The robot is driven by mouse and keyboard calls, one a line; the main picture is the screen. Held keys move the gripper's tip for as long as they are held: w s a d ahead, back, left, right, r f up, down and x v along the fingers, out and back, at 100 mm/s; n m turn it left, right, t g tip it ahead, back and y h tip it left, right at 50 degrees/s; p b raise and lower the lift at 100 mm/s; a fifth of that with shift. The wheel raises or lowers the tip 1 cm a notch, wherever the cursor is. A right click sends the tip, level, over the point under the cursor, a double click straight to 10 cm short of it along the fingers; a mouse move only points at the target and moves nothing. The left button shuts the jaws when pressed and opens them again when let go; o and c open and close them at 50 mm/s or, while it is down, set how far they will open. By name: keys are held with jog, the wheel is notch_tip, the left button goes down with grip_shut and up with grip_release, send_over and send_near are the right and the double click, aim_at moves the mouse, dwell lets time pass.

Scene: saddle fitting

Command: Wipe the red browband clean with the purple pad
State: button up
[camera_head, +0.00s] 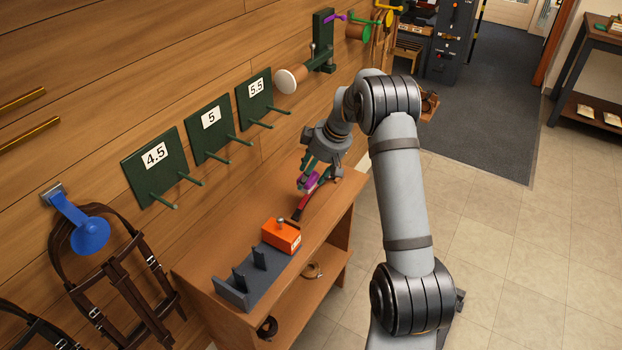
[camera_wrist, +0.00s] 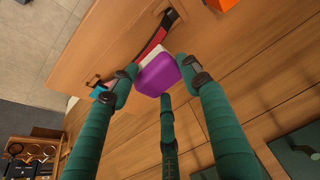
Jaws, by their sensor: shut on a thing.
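The purple pad (camera_head: 313,182) is held between the green fingers of my gripper (camera_head: 311,177), low over the workbench. In the wrist view the pad (camera_wrist: 158,75), with a white edge, sits between the fingertips of my gripper (camera_wrist: 157,70). The red browband (camera_head: 302,204) lies along the bench and runs under or just beside the pad. In the wrist view the browband (camera_wrist: 153,42) has a dark end at the top, and the pad and fingers hide part of it. I cannot tell whether the pad touches it.
An orange block (camera_head: 281,236) and a dark grey slotted rack (camera_head: 232,290) stand on the wooden bench (camera_head: 215,250), nearer the camera. Green peg plates (camera_head: 157,168) marked with sizes project from the wall at left. Bare bench lies between them and the browband.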

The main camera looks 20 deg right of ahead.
jog(key=shift+a+r+p, duration=0.1)
jog(key=shift+r+p, duration=1.15)
jog(key=shift+r, duration=1.2)
